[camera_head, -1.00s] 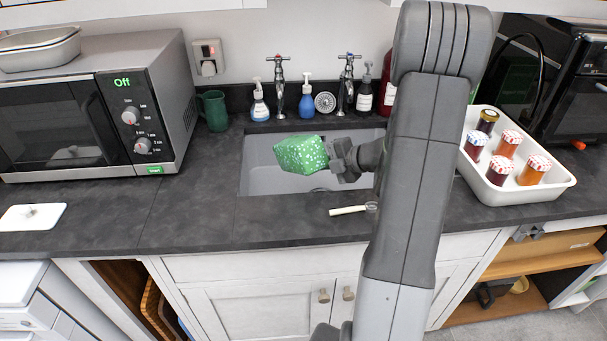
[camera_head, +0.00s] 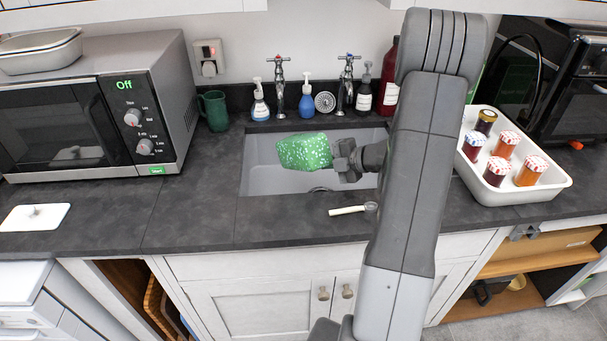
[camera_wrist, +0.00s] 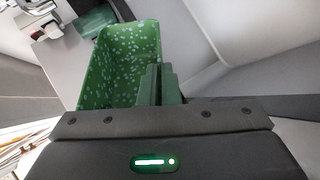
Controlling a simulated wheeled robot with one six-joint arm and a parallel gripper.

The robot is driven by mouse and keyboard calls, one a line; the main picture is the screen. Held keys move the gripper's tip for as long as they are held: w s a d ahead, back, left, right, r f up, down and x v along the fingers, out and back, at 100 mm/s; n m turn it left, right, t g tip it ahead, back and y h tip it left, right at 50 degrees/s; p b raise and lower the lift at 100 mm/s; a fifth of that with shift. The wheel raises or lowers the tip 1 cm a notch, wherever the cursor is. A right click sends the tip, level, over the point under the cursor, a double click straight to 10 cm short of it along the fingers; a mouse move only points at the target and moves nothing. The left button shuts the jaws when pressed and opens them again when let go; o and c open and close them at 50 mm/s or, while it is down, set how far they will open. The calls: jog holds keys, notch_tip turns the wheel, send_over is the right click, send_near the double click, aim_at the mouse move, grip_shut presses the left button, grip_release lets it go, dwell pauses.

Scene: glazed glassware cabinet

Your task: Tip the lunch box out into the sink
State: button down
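The green lunch box (camera_head: 303,152) with pale speckles is held in the air over the grey sink (camera_head: 262,180), tilted onto its side. My gripper (camera_head: 342,160) is at its right end, shut on it. In the wrist view, the gripper's fingers (camera_wrist: 158,86) close on the near edge of the lunch box (camera_wrist: 122,55). No loose contents show in or below the box. Part of the sink floor is hidden behind the box and the front counter edge.
Two taps (camera_head: 280,88) and several soap bottles (camera_head: 306,100) stand behind the sink. A white tray of jars (camera_head: 548,193) is at the right, a microwave (camera_head: 95,105) at the left. A pale-handled utensil (camera_head: 348,210) lies on the front counter.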

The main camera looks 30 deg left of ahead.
jog(key=shift+w+d+m+g+y+p, duration=0.25)
jog(key=shift+w+m+g+y+p, duration=0.25)
jog(key=shift+p, duration=0.3)
dwell(0.4)
jog(key=shift+w+d+f+m+g+y+p, duration=0.3)
jog(key=shift+w+m+g+y+p, duration=0.15)
jog(key=shift+m+y, duration=0.3)
dwell(1.0)
jog(key=shift+w+d+r+m+g+y+p, duration=0.15)
jog(key=shift+w+r+m+g+y+p, duration=0.15)
jog(key=shift+w+r+m, duration=0.25)
dwell(0.5)
jog(key=shift+w+d+r+m+g+y+p, duration=0.2)
jog(key=shift+r+m+y+p, duration=0.35)
jog(key=shift+r, duration=0.35)
jog(key=shift+w+d+r+m+g+y+p, duration=0.15)
jog(key=shift+r+m+y+p, duration=0.2)
jog(key=shift+r+m, duration=0.4)
jog(key=shift+a, duration=0.1)
dwell(1.0)
jog(key=f+n+h+b, duration=0.1)
jog(key=s+f+n+t+h+b, duration=0.1)
jog(key=n, duration=0.1)
jog(key=s+a+f+n+t+h+b, duration=0.1)
jog(key=f, duration=0.1)
jog(key=shift+s+a+f+n+h, duration=0.1)
jog(key=shift+s+n+h, duration=0.05)
jog(key=shift+n+h, duration=0.15)
